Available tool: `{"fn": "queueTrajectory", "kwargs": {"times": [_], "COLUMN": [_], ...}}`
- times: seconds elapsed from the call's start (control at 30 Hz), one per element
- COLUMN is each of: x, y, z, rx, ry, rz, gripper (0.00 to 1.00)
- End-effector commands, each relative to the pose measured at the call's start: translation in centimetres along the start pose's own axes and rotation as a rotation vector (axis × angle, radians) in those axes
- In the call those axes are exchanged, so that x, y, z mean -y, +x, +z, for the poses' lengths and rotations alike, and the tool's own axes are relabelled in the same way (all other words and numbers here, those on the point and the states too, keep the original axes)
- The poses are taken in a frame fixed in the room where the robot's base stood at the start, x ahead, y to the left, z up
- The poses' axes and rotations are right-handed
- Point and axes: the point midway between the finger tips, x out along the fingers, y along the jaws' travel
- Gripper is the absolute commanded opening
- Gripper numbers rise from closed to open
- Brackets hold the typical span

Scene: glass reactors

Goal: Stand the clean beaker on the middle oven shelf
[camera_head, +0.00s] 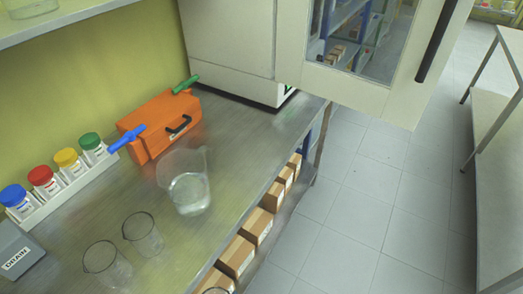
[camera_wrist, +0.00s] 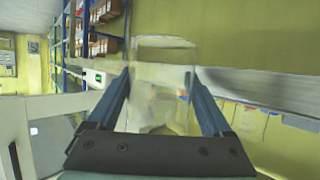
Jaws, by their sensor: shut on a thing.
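My gripper (camera_wrist: 161,98) shows in the wrist view, its two blue-grey fingers on either side of a clear glass beaker (camera_wrist: 163,62). It is shut on this beaker, and the wall and rim are see-through. The gripper does not show in the head view. The white oven (camera_head: 230,45) stands at the back of the bench. Its windowed door (camera_head: 350,50) with a black handle is swung out to the right. The shelves inside are hidden.
Two empty beakers (camera_head: 107,265) (camera_head: 143,238) and a jug (camera_head: 188,182) of clear liquid stand on the steel bench (camera_head: 235,135). Behind are an orange case (camera_head: 160,122) and a rack of colour-capped jars (camera_head: 62,190). A grey drain box (camera_head: 17,250) is at left. The floor right is clear.

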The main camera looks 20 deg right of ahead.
Motion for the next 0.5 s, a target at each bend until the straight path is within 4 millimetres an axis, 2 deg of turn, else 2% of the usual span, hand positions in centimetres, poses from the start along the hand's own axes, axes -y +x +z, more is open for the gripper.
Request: {"fn": "queueTrajectory", "kwargs": {"times": [0.07,0.27,0.5], "x": [-0.2,-0.1,0.2], "y": [0.3,0.8,0.8], "z": [1.5,3.9,3.9], "rx": [0.003,0.000,-0.002], "ry": [-0.025,-0.068,-0.072], "rz": [-0.053,-0.161,-0.174], "gripper": [0.16,0.16,0.16]}}
